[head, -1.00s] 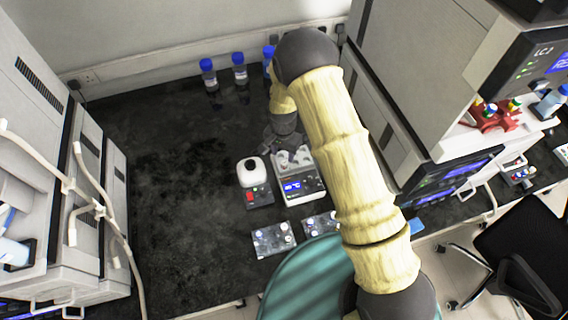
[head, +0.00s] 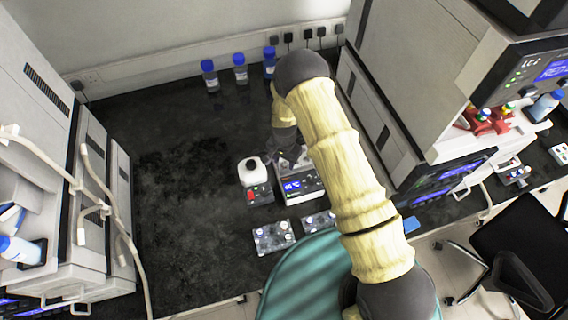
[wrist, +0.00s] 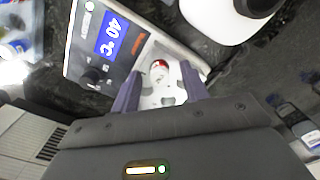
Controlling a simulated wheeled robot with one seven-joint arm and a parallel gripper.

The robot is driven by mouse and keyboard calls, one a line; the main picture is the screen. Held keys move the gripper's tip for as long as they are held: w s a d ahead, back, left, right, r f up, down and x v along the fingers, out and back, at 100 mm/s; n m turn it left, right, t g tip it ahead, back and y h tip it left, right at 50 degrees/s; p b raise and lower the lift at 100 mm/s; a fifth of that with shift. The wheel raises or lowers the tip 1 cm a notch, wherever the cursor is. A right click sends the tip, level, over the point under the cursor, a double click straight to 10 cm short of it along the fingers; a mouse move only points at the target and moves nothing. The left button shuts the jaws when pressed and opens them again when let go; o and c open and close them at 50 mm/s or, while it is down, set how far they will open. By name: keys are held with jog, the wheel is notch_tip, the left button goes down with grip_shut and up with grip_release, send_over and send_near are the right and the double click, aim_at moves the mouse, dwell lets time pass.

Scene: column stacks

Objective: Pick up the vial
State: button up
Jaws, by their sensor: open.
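A small vial with a red and white cap (wrist: 159,70) sits in the white top of a heating block in the wrist view. The block (wrist: 108,48) has a blue display reading 40 °C and a knob; it also shows in the head view (head: 301,188). My gripper (wrist: 159,88) is open over the block top, one finger on each side of the vial's place, with nothing held. In the head view my gripper (head: 287,160) is at the block's back part, and the arm hides much of it. The vial cannot be made out there.
A white vortex-type device (head: 253,172) stands just left of the block. Two small vial racks (head: 273,237) lie in front. Blue-capped bottles (head: 240,70) stand at the back. Large instruments flank the bench on the left (head: 60,120) and right (head: 400,80). The bench's left middle is clear.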

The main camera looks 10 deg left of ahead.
aim_at(285, 162)
dwell(0.4)
grip_shut()
notch_tip(285, 162, up, 10)
jog(key=b, duration=0.3)
dwell(0.4)
jog(key=shift+d, duration=0.1)
dwell(0.4)
jog(key=s+d+n, duration=0.2)
jog(key=d+n, duration=0.7)
jog(key=d, duration=1.4)
jog(key=shift+d+f+n, duration=0.3)
